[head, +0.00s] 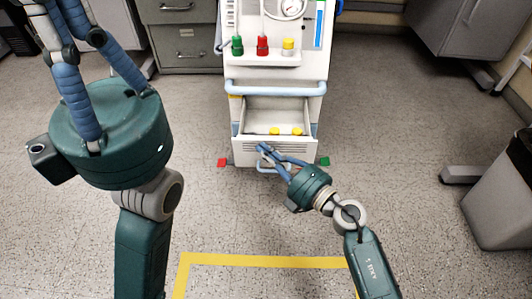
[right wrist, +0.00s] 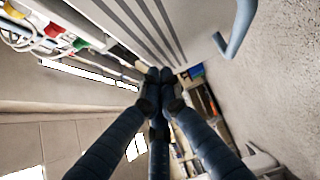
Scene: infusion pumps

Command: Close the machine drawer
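The machine drawer (head: 251,146) is pulled out at the bottom of the white machine (head: 275,72), with its inside showing. Its light blue handle (head: 274,169) is low on the front and also shows in the right wrist view (right wrist: 238,30). My right gripper (head: 264,150) is in front of the drawer, its fingertips overlapping the front panel above the handle; contact is unclear. In the right wrist view its fingers meet at the tips (right wrist: 160,74), with nothing visible between them. My left gripper (head: 55,12) is raised at the upper left, away from the machine, its fingertips cut off.
Yellow items (head: 296,132) lie in the drawer. A light blue bar (head: 275,88) crosses the machine above it. Red (head: 222,162) and green (head: 324,161) floor marks flank the machine. A grey bin (head: 505,195) stands at the right. The floor between is clear.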

